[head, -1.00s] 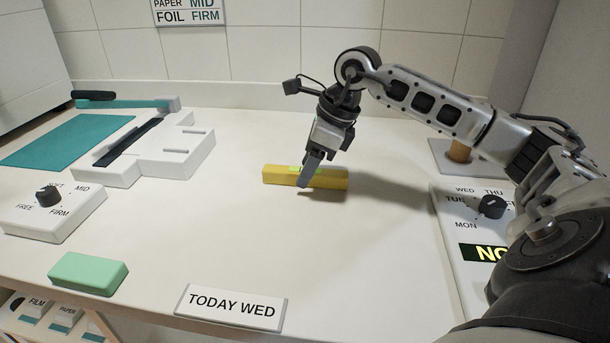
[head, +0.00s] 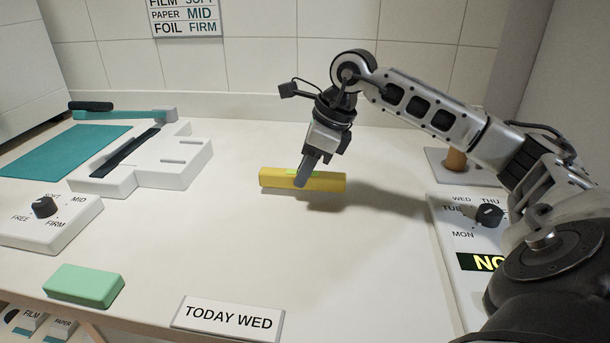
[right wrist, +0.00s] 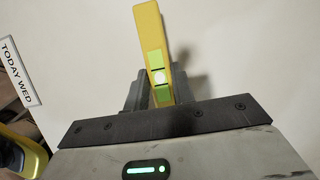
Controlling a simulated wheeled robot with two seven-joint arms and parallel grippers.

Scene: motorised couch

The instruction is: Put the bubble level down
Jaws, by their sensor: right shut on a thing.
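The bubble level (head: 327,182) is a yellow bar with a green vial window. It lies lengthwise across the picture over the middle of the white worktop in the head view. My right gripper (head: 302,179) is shut on it near its middle from above. In the right wrist view the level (right wrist: 151,32) sits between the two grey fingers (right wrist: 158,92), with its green window and pale bubble showing. A shadow spreads to its right; I cannot tell whether its underside touches the worktop. My left gripper is not in view.
The worktop (head: 370,260) is clear around the level. A white device with a teal-handled lever (head: 150,165) stands left. A mint block (head: 85,286) and a TODAY WED sign (head: 228,318) lie in front. A dial panel (head: 462,240) is right.

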